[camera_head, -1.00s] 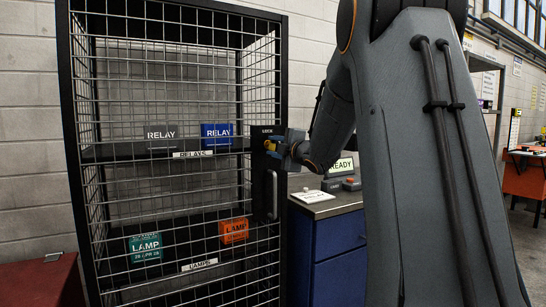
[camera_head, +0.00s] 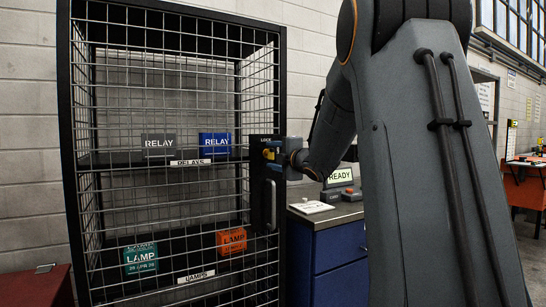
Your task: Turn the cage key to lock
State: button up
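The cage (camera_head: 70,150) is a tall black-framed wire-mesh locker, with its mesh door closed. A dark lock plate marked LOCK (camera_head: 265,139) sits on the door's right edge, above a pale vertical handle (camera_head: 271,205). My gripper (camera_head: 272,155) is at this plate, reaching in from the right. A small yellow piece (camera_head: 268,154) shows at the fingertips, against the plate. It may be the key or part of the gripper; I cannot tell which. The key's angle and the finger gap are too small and covered to read.
Grey and blue relay boxes (camera_head: 215,144) stand on the cage's upper shelf, teal and orange lamp boxes (camera_head: 232,240) on the lower. A blue cabinet (camera_head: 338,258) with a READY sign (camera_head: 340,175) stands close right of the cage. A red box (camera_head: 38,287) is at lower left.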

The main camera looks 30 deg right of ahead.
jog(key=s, duration=0.7)
jog(key=shift+s, duration=0.4)
dwell(0.4)
jog(key=s+a+f+m+g+h+p, duration=0.1)
jog(key=s+a+f+m+g+p, duration=0.1)
jog(key=s+a+f+m+g, duration=0.3)
jog(key=s+a+f+m+g+h+p, duration=0.1)
jog(key=s+a+f+m+p, duration=0.15)
jog(key=f, duration=0.45)
jog(key=s+a+f+m+g+h+p, duration=0.1)
jog(key=s+a+f+m+g+p, duration=0.1)
jog(key=s+a+f+m+g, duration=0.25)
jog(key=s+a+f+m+g+p, duration=0.1)
jog(key=s+a+f+m+g, duration=0.1)
jog(key=s, duration=0.6)
jog(key=s+a+f+m+g+y+p, duration=0.1)
jog(key=s+a+f+m+g, duration=0.1)
jog(key=s, duration=0.6)
jog(key=s+a+f+m+g+y+p, duration=0.1)
jog(key=s+a+f+m+g+p, duration=0.1)
jog(key=s+a+f, duration=0.4)
jog(key=s+a+g, duration=0.1)
jog(key=s, duration=0.1)
jog(key=shift+s+a+m, duration=0.3)
jog(key=shift+s, duration=0.1)
jog(key=shift+f+g, duration=0.1)
jog(key=shift+g, duration=0.15)
